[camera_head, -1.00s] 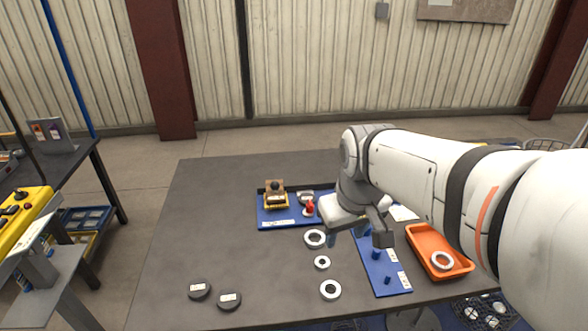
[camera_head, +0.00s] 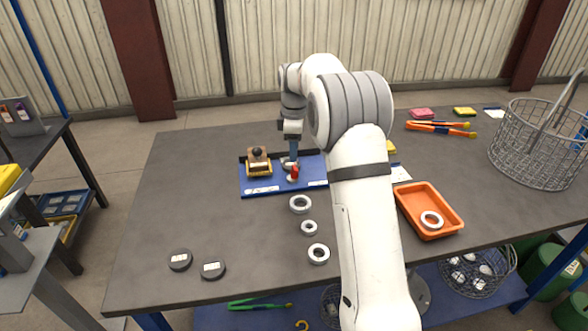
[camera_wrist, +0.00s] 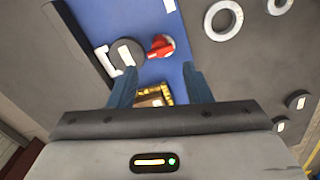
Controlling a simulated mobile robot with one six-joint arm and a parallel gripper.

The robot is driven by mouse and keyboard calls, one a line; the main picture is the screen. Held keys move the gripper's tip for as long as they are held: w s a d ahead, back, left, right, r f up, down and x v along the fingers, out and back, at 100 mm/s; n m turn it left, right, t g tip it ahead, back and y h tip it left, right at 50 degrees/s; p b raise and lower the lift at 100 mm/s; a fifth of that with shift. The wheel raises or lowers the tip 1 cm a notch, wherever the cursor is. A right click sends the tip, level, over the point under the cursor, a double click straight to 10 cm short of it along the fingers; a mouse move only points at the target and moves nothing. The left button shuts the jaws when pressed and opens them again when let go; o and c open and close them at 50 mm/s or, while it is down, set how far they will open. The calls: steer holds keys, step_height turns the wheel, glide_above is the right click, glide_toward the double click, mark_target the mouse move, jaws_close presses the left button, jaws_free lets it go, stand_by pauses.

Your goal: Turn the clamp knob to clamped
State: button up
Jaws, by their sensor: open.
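A red knob (camera_head: 295,172) on a pale round base stands on the blue board (camera_head: 262,190) at the back of the table. It also shows in the wrist view (camera_wrist: 160,46), its handle pointing left. My gripper (camera_head: 291,162) points down at the board, just behind the knob. In the wrist view the spread fingers of my gripper (camera_wrist: 160,86) have nothing held between them, and the knob lies beyond the fingertips, apart from them. A grey disc with a white label (camera_wrist: 127,52) sits beside the knob. Any clamped marking is too small to read.
Pale rings (camera_head: 300,204) and dark labelled discs (camera_head: 212,270) lie in front. An orange tray (camera_head: 405,200) and wire basket (camera_head: 535,145) are to the right.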

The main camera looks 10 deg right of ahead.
mark_target(294, 167)
step_height(294, 167, down, 7)
steer(key=shift+f, duration=0.2)
stand_by(0.3)
steer(key=c, duration=0.7)
